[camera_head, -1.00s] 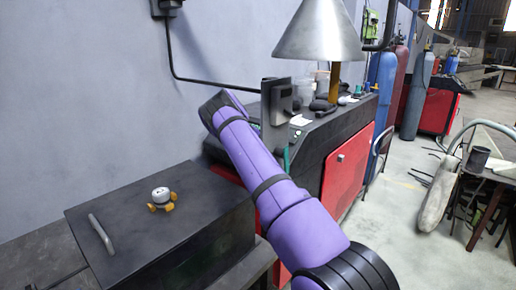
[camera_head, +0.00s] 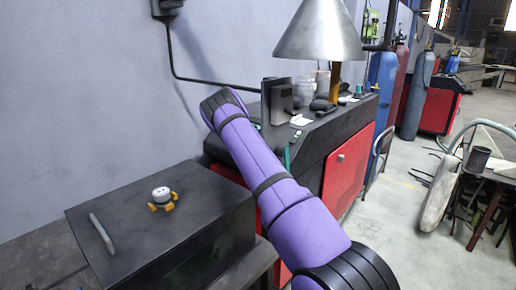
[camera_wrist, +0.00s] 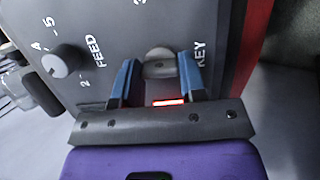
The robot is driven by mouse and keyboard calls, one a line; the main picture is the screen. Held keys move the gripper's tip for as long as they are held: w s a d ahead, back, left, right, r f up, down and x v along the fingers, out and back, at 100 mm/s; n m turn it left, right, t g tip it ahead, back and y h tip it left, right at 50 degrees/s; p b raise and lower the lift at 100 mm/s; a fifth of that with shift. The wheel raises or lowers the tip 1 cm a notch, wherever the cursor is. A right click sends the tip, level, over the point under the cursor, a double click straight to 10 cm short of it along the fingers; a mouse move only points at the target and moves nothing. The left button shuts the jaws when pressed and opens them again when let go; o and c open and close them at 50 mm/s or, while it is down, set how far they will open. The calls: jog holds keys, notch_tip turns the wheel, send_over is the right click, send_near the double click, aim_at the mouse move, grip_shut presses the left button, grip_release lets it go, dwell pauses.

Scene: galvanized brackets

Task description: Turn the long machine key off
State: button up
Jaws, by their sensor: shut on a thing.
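The long machine key (camera_wrist: 160,66) shows in the wrist view as a grey rounded head on the dark panel, beside the white word KEY. My gripper (camera_wrist: 156,74) has its two blue fingers on either side of this head and is shut on it. The key's lower part is hidden between the fingers. In the head view my purple arm reaches to the dark machine by the wall; the gripper and the key are hidden behind the arm's end there.
A FEED knob (camera_wrist: 64,61) with numbers stands left of the key on the panel. A small red-white light (camera_wrist: 167,102) glows near the finger bases. In the head view, a metal cone hood (camera_head: 320,32) hangs above the machine, and a dark box (camera_head: 160,225) stands front left.

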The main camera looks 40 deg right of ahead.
jog(key=o, duration=0.9)
jog(key=v, duration=1)
jog(key=shift+w+a+r, duration=0.1)
jog(key=shift+a+r, duration=0.15)
jog(key=shift+r, duration=0.05)
